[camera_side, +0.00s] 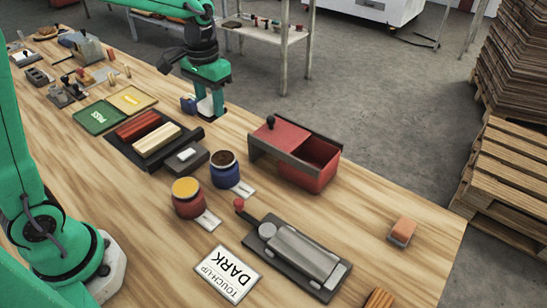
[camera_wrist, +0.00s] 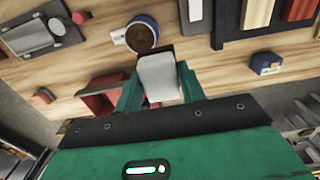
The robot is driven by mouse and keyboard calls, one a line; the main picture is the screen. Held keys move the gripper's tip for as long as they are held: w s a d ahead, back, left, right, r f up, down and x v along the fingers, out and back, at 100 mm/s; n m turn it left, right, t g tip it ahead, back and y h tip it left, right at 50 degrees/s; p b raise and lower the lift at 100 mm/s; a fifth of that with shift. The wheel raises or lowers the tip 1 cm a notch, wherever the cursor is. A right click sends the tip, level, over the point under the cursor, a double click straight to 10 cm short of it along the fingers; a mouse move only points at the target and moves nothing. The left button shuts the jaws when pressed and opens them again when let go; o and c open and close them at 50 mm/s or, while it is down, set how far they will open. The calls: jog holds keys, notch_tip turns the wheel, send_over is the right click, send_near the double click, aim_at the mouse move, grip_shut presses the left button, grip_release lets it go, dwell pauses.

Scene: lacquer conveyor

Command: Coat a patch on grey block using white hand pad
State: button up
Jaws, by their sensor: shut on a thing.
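My gripper (camera_side: 208,108) is shut on the white hand pad (camera_wrist: 159,78). The pad shows between the green fingers in the wrist view and as a pale piece low in the side view. Its underside is hidden.
A blue can (camera_side: 225,168) with dark contents and a red can (camera_side: 188,198) with yellow contents stand mid-table. A red bin (camera_side: 320,165) stands beyond them. A dark rack (camera_side: 119,153) holds red and cream bars. A small orange block (camera_side: 402,232) lies at right; bare wood surrounds it.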

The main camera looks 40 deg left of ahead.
jog(key=shift+a+r, duration=0.15)
jog(key=shift+r, duration=0.1)
jog(key=d+f, duration=0.3)
jog(key=d, duration=1.7)
jog(key=s+d+f, duration=0.2)
jog(key=s+d, duration=0.2)
jog(key=d, duration=0.4)
jog(key=s+d+f, duration=0.2)
jog(key=s+d, duration=0.2)
jog(key=d, duration=0.5)
jog(key=shift+s+d, duration=0.2)
jog(key=shift+d, duration=0.1)
jog(key=shift+f, duration=0.1)
